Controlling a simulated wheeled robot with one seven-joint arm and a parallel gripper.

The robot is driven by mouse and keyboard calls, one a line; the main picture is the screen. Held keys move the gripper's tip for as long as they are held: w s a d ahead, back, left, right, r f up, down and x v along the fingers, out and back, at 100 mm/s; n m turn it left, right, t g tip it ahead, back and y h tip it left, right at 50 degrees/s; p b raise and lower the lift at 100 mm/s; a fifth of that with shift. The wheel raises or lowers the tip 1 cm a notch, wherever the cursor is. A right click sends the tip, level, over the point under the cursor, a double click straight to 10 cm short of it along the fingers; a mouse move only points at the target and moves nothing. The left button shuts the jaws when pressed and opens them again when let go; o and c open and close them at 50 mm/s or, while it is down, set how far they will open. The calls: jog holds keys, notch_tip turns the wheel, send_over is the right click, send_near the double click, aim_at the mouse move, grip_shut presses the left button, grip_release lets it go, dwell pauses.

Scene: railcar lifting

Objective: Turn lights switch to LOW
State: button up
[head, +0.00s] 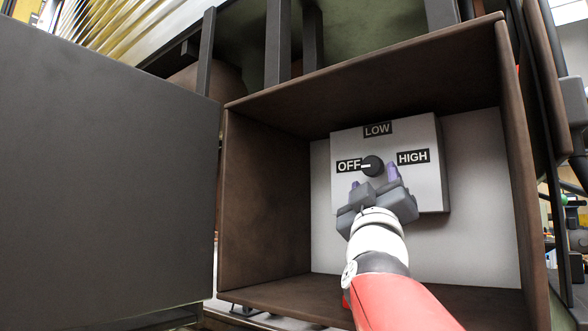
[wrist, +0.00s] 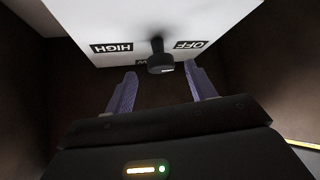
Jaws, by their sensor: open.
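The lights switch is a round black knob (head: 372,166) on a white panel box (head: 428,190). Its white pointer mark faces left, at the OFF label (head: 348,166). The LOW label (head: 377,129) is above the knob and the HIGH label (head: 412,157) is to its right. My gripper (head: 374,180) is open just in front of and below the knob, one purple finger on either side. In the wrist view the knob (wrist: 160,62) lies beyond the fingertips of my gripper (wrist: 158,78), between their lines, with no visible contact. The LOW label is partly hidden behind the knob there.
The panel sits inside a brown open-fronted box (head: 265,200), whose walls surround my arm. A large dark door (head: 105,165) stands open at the left. There is free space inside the box left of the panel.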

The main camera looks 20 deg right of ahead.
aim_at(374, 173)
jog(key=p+x, duration=0.1)
jog(key=x, duration=0.4)
jog(key=shift+r, duration=0.1)
jog(key=shift+w, duration=0.1)
jog(key=c, duration=1)
